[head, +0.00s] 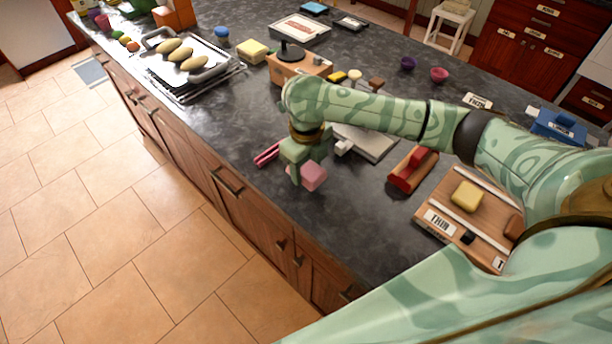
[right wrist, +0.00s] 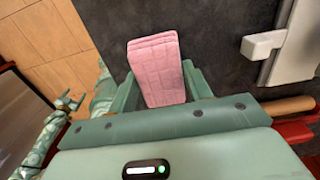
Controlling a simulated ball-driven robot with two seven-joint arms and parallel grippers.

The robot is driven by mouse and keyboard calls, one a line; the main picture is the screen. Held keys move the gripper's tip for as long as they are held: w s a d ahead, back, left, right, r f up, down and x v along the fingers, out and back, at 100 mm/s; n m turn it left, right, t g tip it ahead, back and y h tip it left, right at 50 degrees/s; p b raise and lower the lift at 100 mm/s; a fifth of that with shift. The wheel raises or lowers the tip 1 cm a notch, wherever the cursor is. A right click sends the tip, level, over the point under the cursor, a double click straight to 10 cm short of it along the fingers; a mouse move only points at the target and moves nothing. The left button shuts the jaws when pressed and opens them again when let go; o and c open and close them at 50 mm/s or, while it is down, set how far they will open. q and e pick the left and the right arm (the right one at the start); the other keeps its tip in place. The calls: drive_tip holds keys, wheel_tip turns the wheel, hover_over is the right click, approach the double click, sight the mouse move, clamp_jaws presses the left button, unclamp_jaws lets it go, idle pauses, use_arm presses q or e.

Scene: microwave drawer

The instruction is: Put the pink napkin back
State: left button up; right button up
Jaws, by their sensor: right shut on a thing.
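The pink napkin (head: 314,176) is a folded, block-like cloth at the front part of the dark counter. My right gripper (head: 304,170) is shut on it, pointing down, with a finger on either side. In the right wrist view the napkin (right wrist: 157,68) sits between the two green fingers (right wrist: 160,90) and sticks out past them, over the dark counter close to its edge. I cannot tell whether the napkin touches the counter. My left gripper is not seen in the head view.
Red tongs (head: 267,154) lie just left of the napkin. A labelled wooden tray (head: 440,222) is further right. The counter's front edge is close, with floor (head: 110,240) beyond.

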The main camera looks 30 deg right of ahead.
sight(307, 167)
wheel_tip(307, 167, down, 3)
drive_tip(key=shift+w+f+b, duration=0.1)
drive_tip(key=shift+f+b, duration=0.1)
drive_tip(key=shift+b, duration=0.3)
drive_tip(key=shift+r, duration=0.1)
drive_tip(key=o, duration=0.9)
wheel_tip(307, 167, up, 12)
drive_tip(key=p, duration=0.4)
